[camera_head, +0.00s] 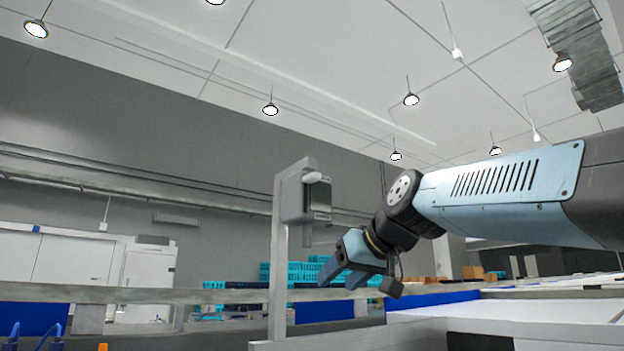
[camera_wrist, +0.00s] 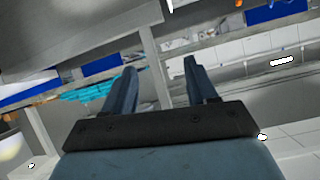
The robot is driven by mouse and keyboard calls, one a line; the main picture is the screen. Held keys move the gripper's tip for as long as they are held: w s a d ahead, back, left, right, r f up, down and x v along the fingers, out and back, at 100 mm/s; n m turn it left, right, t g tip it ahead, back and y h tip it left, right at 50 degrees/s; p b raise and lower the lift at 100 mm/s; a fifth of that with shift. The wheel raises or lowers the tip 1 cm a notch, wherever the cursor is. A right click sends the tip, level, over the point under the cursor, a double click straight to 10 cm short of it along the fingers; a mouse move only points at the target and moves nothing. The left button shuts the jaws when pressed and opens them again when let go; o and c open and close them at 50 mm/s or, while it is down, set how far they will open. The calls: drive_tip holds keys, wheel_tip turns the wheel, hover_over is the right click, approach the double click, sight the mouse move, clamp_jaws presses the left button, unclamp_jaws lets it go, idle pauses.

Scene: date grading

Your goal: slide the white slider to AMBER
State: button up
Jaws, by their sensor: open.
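A grey box (camera_head: 306,204) is mounted on an upright post (camera_head: 279,255) near the middle of the head view. It has a dark front panel, and a small white rounded piece (camera_head: 313,177) sits at its top, possibly the white slider. I cannot read any AMBER mark. My gripper (camera_head: 340,284) is open and empty, below and to the right of the box, apart from it, with its fingers pointing down and left. In the wrist view my gripper (camera_wrist: 160,68) shows two spread blue fingers with nothing between them. I cannot make out the slider there.
A long grey rail (camera_head: 130,294) runs across behind the post. Teal crates (camera_head: 284,273) are stacked farther back. A white surface (camera_head: 550,311) with a blue panel lies at the lower right. The air between my gripper and the box looks clear.

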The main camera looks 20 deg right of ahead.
sight(318, 175)
drive_tip(key=w+d+r+n+t+y, duration=0.1)
drive_tip(key=d+r+t, duration=0.15)
drive_tip(key=r, duration=1.05)
drive_tip(key=w+d+r+n+t+y, duration=0.1)
drive_tip(key=r+t, duration=0.2)
drive_tip(key=r, duration=0.9)
drive_tip(key=x, duration=1.3)
drive_tip(key=shift+w+f, duration=0.15)
drive_tip(key=shift+w, duration=0.25)
clamp_jaws()
